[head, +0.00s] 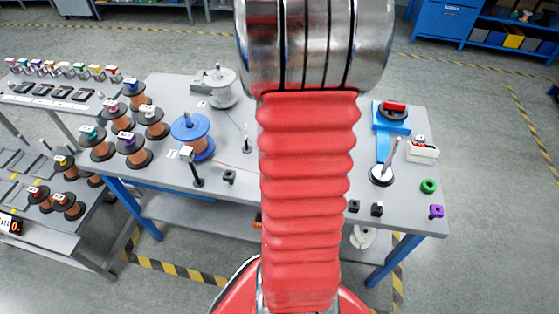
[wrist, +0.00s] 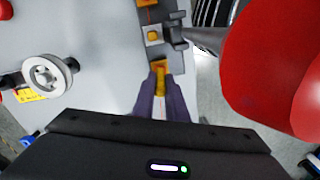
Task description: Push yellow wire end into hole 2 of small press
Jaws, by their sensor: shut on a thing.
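My gripper (wrist: 161,88) shows in the wrist view with its two purple-grey fingers shut on the yellow wire end (wrist: 160,68). A thin line runs back between the fingers. A grey clamp-like part (wrist: 175,32) stands beside the block. I cannot tell which hole of the small press is which, or whether the tip touches one. In the head view my arm hides the gripper.
In the wrist view a large red rounded shape (wrist: 270,70) crowds the right, and a silver wheel (wrist: 47,76) stands left. In the head view, wire spools (head: 133,148) and a blue spool (head: 190,130) stand left. A blue device (head: 390,118) stands right.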

